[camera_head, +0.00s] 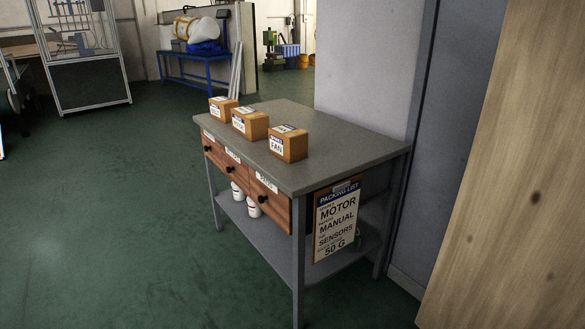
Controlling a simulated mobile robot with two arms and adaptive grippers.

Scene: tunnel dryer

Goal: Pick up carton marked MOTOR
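Three small brown cartons with white and blue labels stand in a row on a grey workbench (340,146). The nearest carton (288,148) reads FAN. The middle carton (250,124) and the far left carton (222,107) have labels too small for me to read surely, so I cannot tell which carton is marked MOTOR. A packing list (337,218) hangs on the bench's right end and shows the words MOTOR, MANUAL, SENSORS and 50 G. Neither of my grippers is in view.
The bench has three labelled wooden drawers (232,172) and a lower shelf (262,232) with white containers (254,206). A grey wall (365,65) stands behind it. A wooden panel (515,200) fills the right side. The green floor (110,220) on the left is clear.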

